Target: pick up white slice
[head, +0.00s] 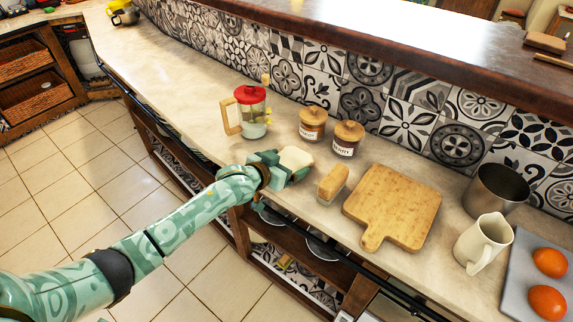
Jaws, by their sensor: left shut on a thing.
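A white slice (296,158) is at the tip of my left gripper (286,168), just above or at the counter; I cannot tell whether it touches the surface. My left arm comes in from the lower left, and the gripper is shut on the slice. The gripper's green fingers hide part of the slice's near side. My right gripper is not in view.
Two labelled jars (312,123) and a red-lidded press (252,112) stand behind. A white jug (482,243) and a metal pot (497,188) stand right.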

